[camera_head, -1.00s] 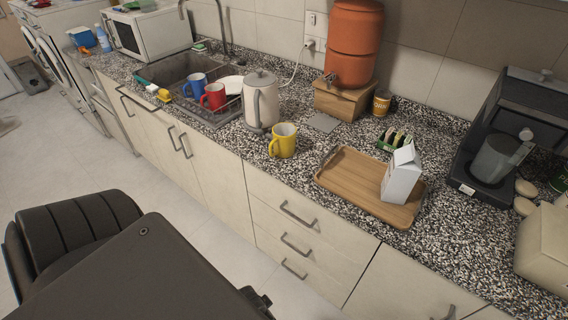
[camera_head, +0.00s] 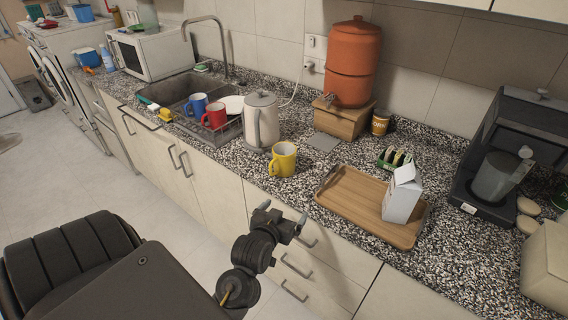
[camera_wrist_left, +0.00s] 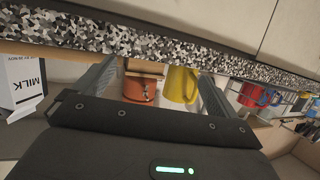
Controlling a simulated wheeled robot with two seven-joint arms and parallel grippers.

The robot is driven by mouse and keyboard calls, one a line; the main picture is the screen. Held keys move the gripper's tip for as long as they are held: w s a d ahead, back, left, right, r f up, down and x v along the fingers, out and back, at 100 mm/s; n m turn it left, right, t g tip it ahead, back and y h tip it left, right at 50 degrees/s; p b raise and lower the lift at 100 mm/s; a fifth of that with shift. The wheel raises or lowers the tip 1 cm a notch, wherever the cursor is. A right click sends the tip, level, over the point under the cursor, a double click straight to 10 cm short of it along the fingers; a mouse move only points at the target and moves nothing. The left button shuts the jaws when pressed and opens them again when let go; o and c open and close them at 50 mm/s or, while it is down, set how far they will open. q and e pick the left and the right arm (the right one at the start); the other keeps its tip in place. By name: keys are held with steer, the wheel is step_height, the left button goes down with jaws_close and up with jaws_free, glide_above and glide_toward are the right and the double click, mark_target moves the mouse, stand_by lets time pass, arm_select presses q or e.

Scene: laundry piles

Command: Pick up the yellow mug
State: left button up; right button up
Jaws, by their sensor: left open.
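The yellow mug (camera_head: 283,160) stands upright near the front edge of the speckled counter, its handle toward the left in the head view. It also shows in the left wrist view (camera_wrist_left: 181,86), between the two fingers and closer to the right one. My left gripper (camera_head: 283,214) is open and empty, in front of the counter and nearer me than the mug, not touching it. Its spread fingers also show in the left wrist view (camera_wrist_left: 160,72). My right gripper is not in view.
A white kettle (camera_head: 261,122) stands just behind and left of the mug. A wooden tray (camera_head: 350,212) with a milk carton (camera_head: 402,194) lies to the right. Red (camera_head: 214,116) and blue (camera_head: 196,106) mugs are by the sink. A drawer front is below the gripper.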

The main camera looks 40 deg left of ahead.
mark_target(282, 163)
arm_select(q)
steer(key=shift+w+a+r+n+t+y+p, duration=0.2)
steer(key=shift+w+a+r+n+t+y, duration=0.25)
steer(key=shift+w+a+r+y, duration=0.7)
steer(key=shift+w+a+r+n+t+y+p, duration=0.25)
steer(key=shift+w+a+r+n, duration=0.4)
steer(key=shift+w+a, duration=0.95)
steer(key=shift+w+a+r+n+t+y+p, duration=0.1)
steer(key=shift+w+a+r+n+t+y, duration=0.3)
steer(key=shift+w+a+r+y, duration=0.75)
steer(key=shift+w+a+f+p, duration=0.1)
steer(key=shift+w+a+p, duration=0.25)
steer(key=shift+w+a, duration=0.15)
steer(key=shift+h, duration=0.35)
steer(key=x, duration=0.3)
steer(key=p+x, duration=0.1)
steer(key=shift+w+f, duration=0.15)
steer(key=shift+f, duration=0.25)
steer(key=c, duration=1.2)
steer(key=shift+c, duration=0.3)
